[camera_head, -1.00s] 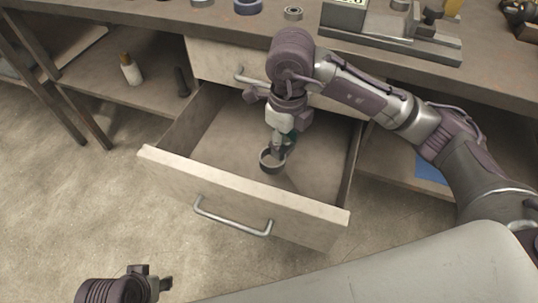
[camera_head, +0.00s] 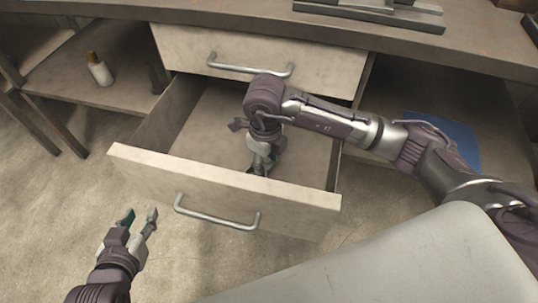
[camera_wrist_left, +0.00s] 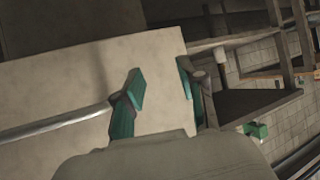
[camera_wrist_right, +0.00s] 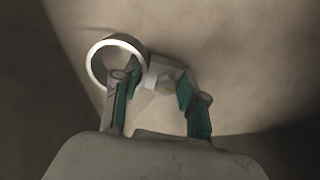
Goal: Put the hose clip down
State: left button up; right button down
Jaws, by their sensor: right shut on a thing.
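The hose clip (camera_wrist_right: 97,63) shows in the right wrist view as a metal ring with a small screw housing. My right gripper (camera_wrist_right: 158,88) is shut on it, with the housing between its green-padded fingers. In the head view my right gripper (camera_head: 259,170) reaches down into the open drawer (camera_head: 205,120), and its fingertips are close behind the drawer's front panel. The clip is mostly hidden there, and I cannot tell whether it touches the drawer floor. My left gripper (camera_head: 140,216) is open and empty, outside the drawer at lower left.
The drawer's front panel (camera_head: 290,206) with its bar handle (camera_head: 215,217) stands between my left gripper and the drawer's inside. A closed drawer (camera_head: 315,68) is above. A bottle (camera_head: 99,70) stands on the left shelf. A blue sheet (camera_head: 455,135) lies on the right shelf.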

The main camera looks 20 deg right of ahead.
pick_arm(q)
jog(key=w+r+t, duration=0.1)
jog(key=w+d+r+t+b, duration=0.1)
jog(key=r, duration=0.1)
jog(key=shift+w+r+h, duration=0.1)
jog(key=shift+r+h, duration=0.1)
jog(key=shift+h, duration=0.2)
pick_arm(e)
jog(key=shift+w+d+f, duration=0.25)
jog(key=shift+w+d, duration=0.2)
jog(key=shift+w, duration=0.2)
jog(key=shift+w+d+f, duration=0.25)
jog(key=shift+w+d, duration=0.15)
jog(key=shift+w, duration=0.2)
pick_arm(q)
jog(key=shift+w+d+r+t, duration=0.1)
jog(key=shift+d+r+t, duration=0.05)
jog(key=shift+r+t, duration=0.2)
pick_arm(e)
jog(key=shift+f, duration=0.1)
pick_arm(q)
jog(key=shift+w+r+t, duration=0.1)
jog(key=shift+r+t, duration=0.05)
jog(key=shift+t, duration=0.1)
jog(key=shift+r, duration=0.1)
pick_arm(e)
jog(key=c, duration=0.6)
grip_release()
jog(key=shift+c, duration=0.2)
